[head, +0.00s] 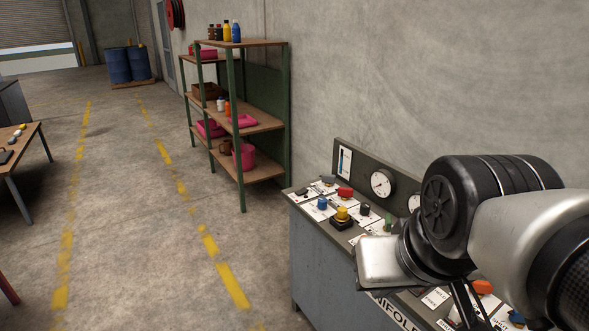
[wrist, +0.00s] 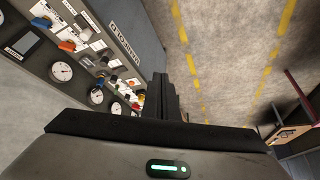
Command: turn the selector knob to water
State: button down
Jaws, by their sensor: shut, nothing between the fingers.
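The control panel (head: 352,228) is a grey console with several coloured knobs and buttons on white label plates. At its near end is an orange knob (head: 482,287), which also shows in the wrist view (wrist: 67,46). Farther along are a yellow button (head: 342,213), a blue knob (head: 322,203), a red knob (head: 345,192) and a black knob (head: 364,210). The labels are too small to read, so I cannot tell which is the selector knob or where water is marked. My gripper (wrist: 162,85) is shut and empty above the console's front side; my arm hides part of the panel.
Round gauges (head: 381,184) line the console's upright back plate against the wall. A green shelf rack (head: 243,150) stands beyond the console. A table (head: 30,140) is at far left, and blue barrels (head: 117,66) stand at the back. The floor between is clear.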

aim_at(321, 204)
jog(key=i+j+z, duration=0.2)
jog(key=z, duration=0.3)
jog(key=i+j+z, duration=0.15)
jog(key=z, duration=0.35)
jog(key=i+j+z, duration=0.1)
jog(key=j, duration=0.3)
jog(key=i+j+z, duration=0.15)
jog(key=j, duration=0.25)
jog(key=i+j+z, duration=0.1)
jog(key=j, duration=0.3)
jog(key=i+j, duration=0.1)
jog(key=j, duration=0.25)
jog(key=i+j, duration=0.1)
jog(key=j, duration=0.3)
jog(key=i+j, duration=0.1)
jog(key=j, duration=0.25)
jog(key=i+j, duration=0.1)
jog(key=j, duration=0.25)
